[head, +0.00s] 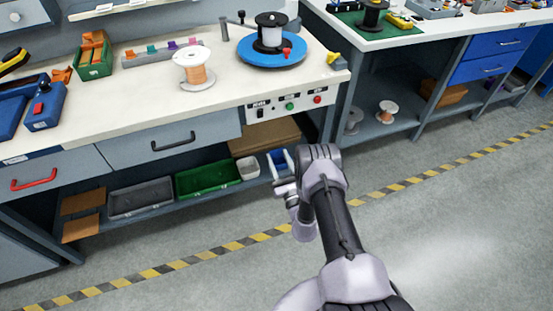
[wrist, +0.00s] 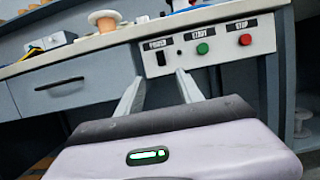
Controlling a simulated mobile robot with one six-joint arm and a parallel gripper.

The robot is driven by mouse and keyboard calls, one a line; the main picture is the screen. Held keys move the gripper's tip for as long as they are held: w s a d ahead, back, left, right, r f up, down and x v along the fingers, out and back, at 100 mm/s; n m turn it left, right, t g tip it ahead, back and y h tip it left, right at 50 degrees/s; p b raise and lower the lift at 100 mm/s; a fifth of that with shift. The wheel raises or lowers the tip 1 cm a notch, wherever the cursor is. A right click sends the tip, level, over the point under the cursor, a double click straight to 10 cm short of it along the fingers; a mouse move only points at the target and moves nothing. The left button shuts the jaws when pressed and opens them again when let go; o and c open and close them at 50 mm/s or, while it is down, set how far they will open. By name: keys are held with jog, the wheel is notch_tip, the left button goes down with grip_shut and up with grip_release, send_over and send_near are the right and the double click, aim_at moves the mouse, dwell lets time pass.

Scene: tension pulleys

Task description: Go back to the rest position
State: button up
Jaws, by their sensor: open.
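My gripper (wrist: 160,84) shows in the wrist view with its two fingers spread apart and nothing between them. It points at the bench front, below the control panel (wrist: 208,46) with a black power switch, a green button and a red button. In the head view my arm reaches up from the bottom right and bends in front of the bench. The gripper fingers are mostly hidden there behind my arm links. The control panel also shows in the head view (head: 275,107), above and left of my arm's bend.
The workbench (head: 130,96) holds a copper wire spool (head: 195,75), a blue turntable (head: 258,61) with a black spool, and a green bin (head: 94,66). Grey (head: 140,200) and green (head: 208,180) trays sit on its lower shelf. The floor (head: 440,235) at right is clear.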

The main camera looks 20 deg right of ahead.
jog(key=shift+w+r, duration=0.1)
jog(key=w+a+r+n+g+y, duration=0.1)
jog(key=a+r+n+g+y, duration=0.2)
jog(key=a+r+n+y, duration=0.55)
jog(key=a+r+n+g+y, duration=0.3)
jog(key=a+r+y, duration=0.35)
jog(key=r, duration=0.55)
jog(key=s+a+r+n+g+y, duration=0.2)
jog(key=s+a+r+n+g, duration=0.75)
jog(key=s+r+g, duration=0.2)
jog(key=s+r+n+g+h, duration=0.2)
jog(key=s+n+g+h, duration=0.3)
jog(key=s, duration=0.9)
jog(key=s+d+n+t+h, duration=0.2)
jog(key=s+d+t+h, duration=0.1)
jog(key=d, duration=0.4)
jog(key=s+d+n+t+h, duration=0.3)
jog(key=s+d+t+h, duration=0.1)
jog(key=s+d+h, duration=0.2)
jog(key=shift+s+d+f+h, duration=0.3)
jog(key=shift+d+h, duration=0.25)
jog(key=shift+h, duration=0.55)
